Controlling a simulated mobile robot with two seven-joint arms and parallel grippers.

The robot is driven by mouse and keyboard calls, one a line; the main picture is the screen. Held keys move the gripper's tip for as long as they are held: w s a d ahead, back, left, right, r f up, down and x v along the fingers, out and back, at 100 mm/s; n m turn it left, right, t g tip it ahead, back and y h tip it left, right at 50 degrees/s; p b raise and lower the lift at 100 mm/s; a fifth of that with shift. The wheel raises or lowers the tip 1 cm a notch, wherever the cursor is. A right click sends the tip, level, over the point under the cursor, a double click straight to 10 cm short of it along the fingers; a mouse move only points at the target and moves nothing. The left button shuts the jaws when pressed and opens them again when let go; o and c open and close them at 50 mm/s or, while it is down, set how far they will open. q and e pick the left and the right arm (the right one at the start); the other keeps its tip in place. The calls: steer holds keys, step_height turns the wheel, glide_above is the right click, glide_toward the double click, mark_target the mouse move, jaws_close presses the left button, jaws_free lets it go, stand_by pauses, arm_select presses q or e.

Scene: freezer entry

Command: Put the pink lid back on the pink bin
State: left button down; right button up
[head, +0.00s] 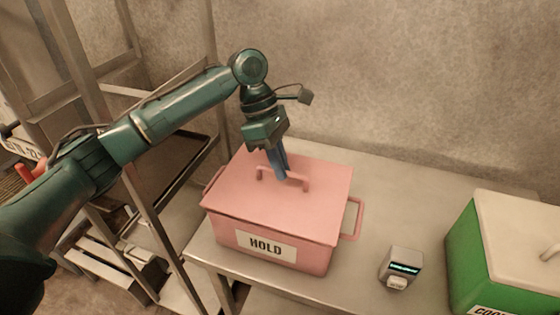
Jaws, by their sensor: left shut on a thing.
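The pink bin (319,258) stands on the metal table, with a white label reading "HOLD" on its front and a handle at its right end. The pink lid (245,193) lies over the bin's top and appears level, covering the opening; whether it is fully seated all round I cannot tell. My left gripper (280,172) points down from above and is shut on the bar handle (295,183) of the lid. The bin's far side is hidden. My right gripper is not in view.
A green bin (465,262) with a pale lid (520,235) stands at the right. A small grey device (402,265) with a lit display sits between the bins on the metal table (400,180). Metal shelving (185,170) stands at the left. The table behind the device is clear.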

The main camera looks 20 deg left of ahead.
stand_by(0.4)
arm_select(q)
steer(key=c, duration=1.4)
jaws_free()
steer(key=shift+c, duration=0.2)
steer(key=v, duration=1.3)
steer(key=shift+b, duration=0.35)
